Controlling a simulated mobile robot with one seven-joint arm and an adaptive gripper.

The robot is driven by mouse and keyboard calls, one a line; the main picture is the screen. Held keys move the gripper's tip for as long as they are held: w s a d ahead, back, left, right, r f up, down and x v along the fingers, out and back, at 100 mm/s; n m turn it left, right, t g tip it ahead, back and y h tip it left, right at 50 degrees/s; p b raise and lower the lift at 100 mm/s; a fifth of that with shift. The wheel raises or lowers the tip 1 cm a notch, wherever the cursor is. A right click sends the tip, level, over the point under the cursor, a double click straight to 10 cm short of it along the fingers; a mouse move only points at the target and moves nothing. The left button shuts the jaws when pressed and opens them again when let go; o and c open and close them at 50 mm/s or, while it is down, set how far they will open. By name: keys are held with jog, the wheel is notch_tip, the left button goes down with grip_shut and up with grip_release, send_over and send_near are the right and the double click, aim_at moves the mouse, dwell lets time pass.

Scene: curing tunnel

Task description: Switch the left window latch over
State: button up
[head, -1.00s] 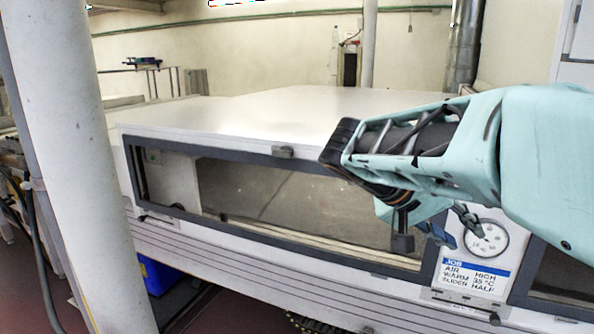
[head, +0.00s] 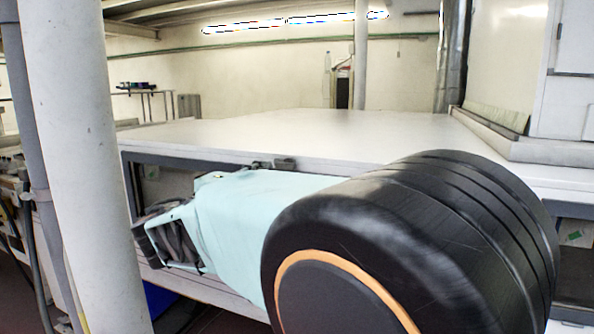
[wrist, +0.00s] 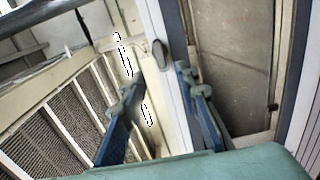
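In the wrist view a dark oval piece (wrist: 160,53), which looks like the window latch, sits on a pale strip beside the dark blue window frame (wrist: 181,38). It lies just beyond and between my fingertips, and I see no contact. My gripper (wrist: 163,92) is open and empty, its two blue fingers wide apart. The window pane (wrist: 232,55) is to the right. In the head view the left window frame (head: 205,160) is mostly covered by my arm; my fingertips and the dark oval piece are hidden there. A small grey fitting (head: 285,163) sits at the frame's top edge.
A white pillar (head: 68,150) stands close on the left in the head view. The tunnel's flat white top (head: 300,130) is clear. In the wrist view ribbed grille panels (wrist: 60,125) are at the left.

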aim_at(284, 167)
jog(key=p+x, duration=0.1)
jog(key=x, duration=0.9)
jog(key=shift+w+d, duration=0.15)
jog(key=shift+c, duration=0.6)
grip_shut()
